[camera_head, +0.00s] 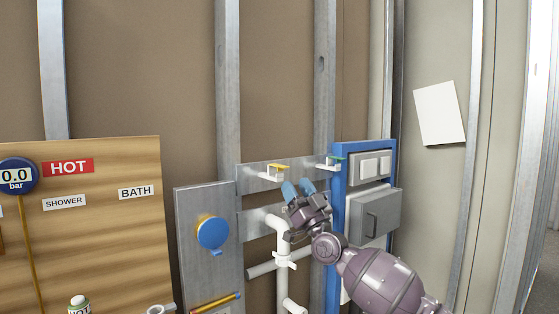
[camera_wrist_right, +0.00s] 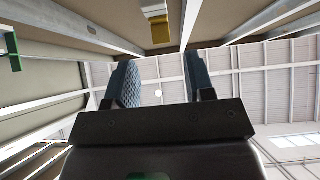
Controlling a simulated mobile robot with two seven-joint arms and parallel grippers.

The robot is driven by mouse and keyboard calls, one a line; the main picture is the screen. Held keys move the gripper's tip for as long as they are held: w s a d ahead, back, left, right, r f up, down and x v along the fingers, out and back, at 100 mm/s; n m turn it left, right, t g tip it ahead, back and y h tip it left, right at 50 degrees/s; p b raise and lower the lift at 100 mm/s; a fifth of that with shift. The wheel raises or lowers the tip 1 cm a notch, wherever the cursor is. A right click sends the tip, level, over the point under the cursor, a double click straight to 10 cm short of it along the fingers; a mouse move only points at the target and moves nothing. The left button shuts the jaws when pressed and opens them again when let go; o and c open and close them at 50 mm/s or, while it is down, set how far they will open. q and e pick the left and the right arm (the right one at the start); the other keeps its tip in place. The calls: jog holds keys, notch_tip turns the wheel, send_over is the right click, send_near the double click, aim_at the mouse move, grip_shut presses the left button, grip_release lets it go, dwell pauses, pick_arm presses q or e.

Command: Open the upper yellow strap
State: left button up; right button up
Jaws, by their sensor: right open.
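The upper yellow strap (camera_head: 278,167) sits on a white bracket (camera_head: 273,174) on the grey metal plate in the head view. In the right wrist view the yellow strap (camera_wrist_right: 160,31) shows at the top middle, beyond the fingertips. My right gripper (camera_head: 298,188) is open and empty, its blue fingertips pointing up, just below and right of the strap in the head view. It also shows in the right wrist view (camera_wrist_right: 160,78), with a clear gap between its fingers. The fingers appear apart from the strap. My left gripper is not in view.
A green strap (camera_head: 335,158) on a similar bracket is to the right, near the blue frame (camera_head: 338,190). White pipes (camera_head: 283,240) run below the yellow strap. A blue round valve (camera_head: 212,232) is left. A grey box (camera_head: 378,213) is right of my gripper.

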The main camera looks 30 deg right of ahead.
aim_at(282, 166)
jog(key=x, duration=0.8)
jog(key=shift+w+a+r, duration=0.1)
jog(key=shift+w+r, duration=0.15)
